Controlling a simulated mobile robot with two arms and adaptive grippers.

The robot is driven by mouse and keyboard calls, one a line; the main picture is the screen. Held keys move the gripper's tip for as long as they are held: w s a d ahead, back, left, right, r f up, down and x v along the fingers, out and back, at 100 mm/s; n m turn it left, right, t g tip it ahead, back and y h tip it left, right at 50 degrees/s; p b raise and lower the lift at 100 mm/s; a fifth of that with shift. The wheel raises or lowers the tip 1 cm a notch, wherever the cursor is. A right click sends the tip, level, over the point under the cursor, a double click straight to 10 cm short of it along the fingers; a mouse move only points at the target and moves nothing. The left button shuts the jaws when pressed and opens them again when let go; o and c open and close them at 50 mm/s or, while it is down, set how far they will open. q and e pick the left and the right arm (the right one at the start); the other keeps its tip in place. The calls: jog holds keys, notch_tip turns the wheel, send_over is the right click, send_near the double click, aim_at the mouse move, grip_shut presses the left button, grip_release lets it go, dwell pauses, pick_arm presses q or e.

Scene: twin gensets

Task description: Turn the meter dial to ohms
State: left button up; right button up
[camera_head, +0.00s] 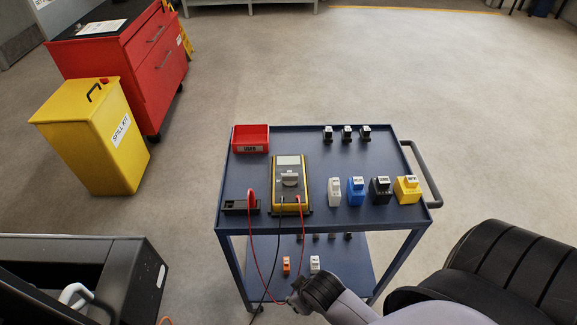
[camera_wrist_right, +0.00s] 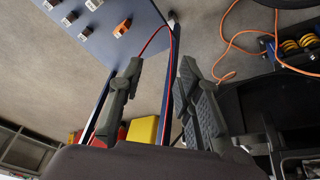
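The yellow and grey meter (camera_head: 277,203) lies on the blue cart's top, left of centre. The dial's markings are too small to read. A red lead (camera_head: 271,268) and a black lead (camera_head: 281,240) run from the meter over the cart's front edge. My right gripper (camera_head: 298,299) is low in front of the cart, below the top and well apart from the meter. The right wrist view shows its fingers (camera_wrist_right: 160,70) spread with nothing held between them. My left gripper is not in view.
The cart top (camera_head: 315,150) also carries a red bin (camera_head: 250,132), a black holder (camera_head: 240,207), coloured blocks (camera_head: 356,186) and small black blocks (camera_head: 347,133). The lower shelf (camera_head: 345,262) holds small blocks. A yellow spill kit bin (camera_head: 85,145) and red cabinet (camera_head: 145,70) stand left.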

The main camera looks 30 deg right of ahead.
jog(key=w+r+t+p, duration=0.1)
jog(key=w+r+t, duration=0.3)
jog(key=r, duration=1.1)
jog(key=w+a+r+n+t+y, duration=0.1)
jog(key=w+r+n+t, duration=0.35)
jog(key=w+r, duration=0.65)
jog(key=w+a+r+n+t, duration=0.2)
jog(key=w+r+n+t, duration=0.2)
jog(key=w+r+t, duration=0.55)
jog(key=s+a+r+n+g+y, duration=0.2)
jog(key=a+r+n+g+y, duration=0.3)
jog(key=a+r+n+y, duration=0.5)
jog(key=s+a+r+n+g+y, duration=0.1)
jog(key=a+r+n+g+y, duration=0.55)
jog(key=n, duration=0.85)
jog(key=n+g+h, duration=1)
jog(key=n+h, duration=0.2)
jog(key=h, duration=0.6)
send_over(288, 174)
notch_tip(288, 174, down, 13)
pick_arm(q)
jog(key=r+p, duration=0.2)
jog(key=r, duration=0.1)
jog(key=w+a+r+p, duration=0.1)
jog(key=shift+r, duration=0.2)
pick_arm(e)
jog(key=shift+y, duration=0.25)
notch_tip(288, 174, down, 18)
jog(key=shift+s+r, duration=0.1)
jog(key=shift+r, duration=0.15)
